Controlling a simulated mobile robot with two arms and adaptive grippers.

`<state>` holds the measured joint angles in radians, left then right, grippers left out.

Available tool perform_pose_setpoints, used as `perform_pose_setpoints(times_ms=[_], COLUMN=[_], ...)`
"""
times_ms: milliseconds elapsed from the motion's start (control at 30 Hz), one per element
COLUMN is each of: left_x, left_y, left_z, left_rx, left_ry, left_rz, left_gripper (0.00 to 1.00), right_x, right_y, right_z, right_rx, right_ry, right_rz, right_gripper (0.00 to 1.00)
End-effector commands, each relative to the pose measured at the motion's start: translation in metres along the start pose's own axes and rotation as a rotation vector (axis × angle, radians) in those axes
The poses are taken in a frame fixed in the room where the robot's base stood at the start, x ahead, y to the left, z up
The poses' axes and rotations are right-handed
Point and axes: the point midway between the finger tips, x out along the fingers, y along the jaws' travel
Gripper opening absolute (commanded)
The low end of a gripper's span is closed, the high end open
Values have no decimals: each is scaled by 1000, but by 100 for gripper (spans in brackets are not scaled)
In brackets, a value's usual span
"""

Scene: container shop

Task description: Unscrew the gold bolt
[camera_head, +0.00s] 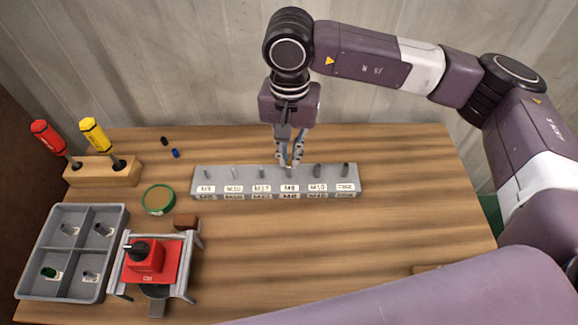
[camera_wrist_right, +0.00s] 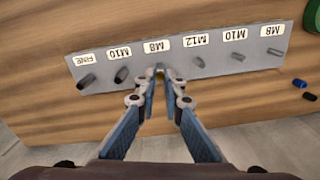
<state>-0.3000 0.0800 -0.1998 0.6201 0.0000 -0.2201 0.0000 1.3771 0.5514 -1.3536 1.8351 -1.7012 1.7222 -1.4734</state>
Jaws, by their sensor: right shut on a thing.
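A grey rack (camera_head: 212,190) with labelled stations and several upright grey pegs stands on the table's middle. My right gripper (camera_head: 290,164) points straight down at the station labelled M8, fourth from the left. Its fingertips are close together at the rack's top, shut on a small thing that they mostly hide. In the right wrist view the rack (camera_wrist_right: 205,66) lies across the upper part, and the right gripper (camera_wrist_right: 167,74) closes at the M8 station. A small yellowish patch shows between the fingertips, so the gold bolt is nearly all hidden. My left gripper is out of view.
A wooden block (camera_head: 120,177) with red and yellow screwdrivers stands at left. A grey four-compartment tray (camera_head: 85,248), a red device (camera_head: 146,256) in a metal frame and a green-rimmed round container (camera_head: 158,200) lie nearer. The table right of the rack is largely clear.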

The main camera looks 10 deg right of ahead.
Motion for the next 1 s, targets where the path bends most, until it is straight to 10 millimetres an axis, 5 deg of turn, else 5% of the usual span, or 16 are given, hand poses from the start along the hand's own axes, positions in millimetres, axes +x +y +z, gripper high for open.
perform_pose_setpoints(times_ms=[233,467,500,667,867,1000], left_x=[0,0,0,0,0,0], left_y=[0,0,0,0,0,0], left_z=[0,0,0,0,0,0], left_rx=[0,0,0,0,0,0], left_ry=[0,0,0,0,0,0], left_rz=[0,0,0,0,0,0], left_gripper=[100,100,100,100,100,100], right_x=[-1,-1,-1,-1,0,0], right_y=[0,0,0,0,0,0], right_z=[-1,-1,-1,0,0,0], right_rx=[-336,-384,-383,-382,-381,-381], right_ry=[2,1,1,1,0,0], right_rz=[0,0,0,0,0,0], right_gripper=[0,0,12,29,29,20])
